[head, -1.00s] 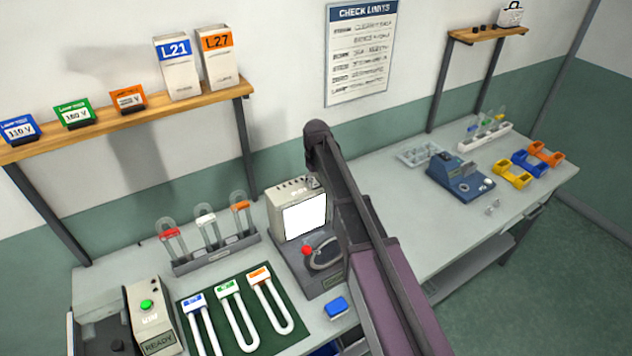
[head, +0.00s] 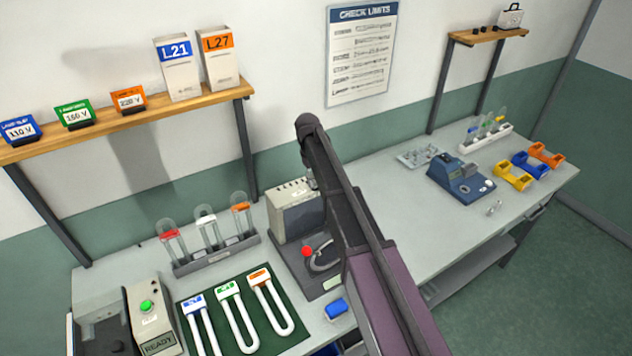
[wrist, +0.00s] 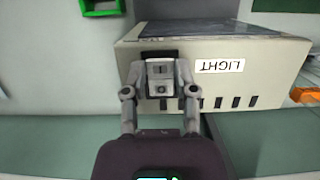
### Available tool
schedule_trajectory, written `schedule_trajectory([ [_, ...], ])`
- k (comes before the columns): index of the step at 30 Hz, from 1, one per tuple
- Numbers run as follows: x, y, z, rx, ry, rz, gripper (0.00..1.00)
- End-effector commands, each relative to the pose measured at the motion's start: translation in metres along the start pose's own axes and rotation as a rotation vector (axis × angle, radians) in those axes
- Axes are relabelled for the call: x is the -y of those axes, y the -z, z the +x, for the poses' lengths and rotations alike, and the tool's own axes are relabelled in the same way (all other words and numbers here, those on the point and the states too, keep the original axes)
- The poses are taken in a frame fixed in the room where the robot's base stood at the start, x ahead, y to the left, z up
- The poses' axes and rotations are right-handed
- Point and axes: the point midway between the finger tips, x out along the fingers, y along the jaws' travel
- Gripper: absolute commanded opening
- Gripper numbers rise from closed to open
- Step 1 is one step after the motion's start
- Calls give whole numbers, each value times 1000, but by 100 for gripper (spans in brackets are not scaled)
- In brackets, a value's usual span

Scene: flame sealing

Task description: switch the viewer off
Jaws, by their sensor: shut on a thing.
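The viewer (head: 290,222) is a beige box on a dark base at the middle of the bench. Its front screen (head: 305,218) is dull grey, not lit. In the wrist view, the viewer (wrist: 270,55) fills the upper right, with an upside-down LIGHT label (wrist: 220,66) beside its switch (wrist: 162,72). My gripper (wrist: 160,82) is at this switch, its fingers on both sides and shut on it. In the head view, my arm crosses in front of the viewer's right side and hides most of the gripper.
A red knob (head: 307,252) is on the viewer's base. A rack of glass tubes (head: 215,255) and a green mat (head: 250,335) with white U-tubes are to the left. A blue block (head: 336,308) lies in front. A blue device (head: 460,180) stands right. The bench between is clear.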

Motion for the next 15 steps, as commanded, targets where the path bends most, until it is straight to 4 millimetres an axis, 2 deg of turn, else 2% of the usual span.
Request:
schedule_trajectory([
  [6, 1, -3, 1, 5, 1, 1, 0],
  [7, 1, -3, 1, 5, 1, 1, 43],
  [10, 1, -3, 1, 4, 1, 1, 71],
  [15, 0, -2, 1, 2, 1, 1, 71],
])
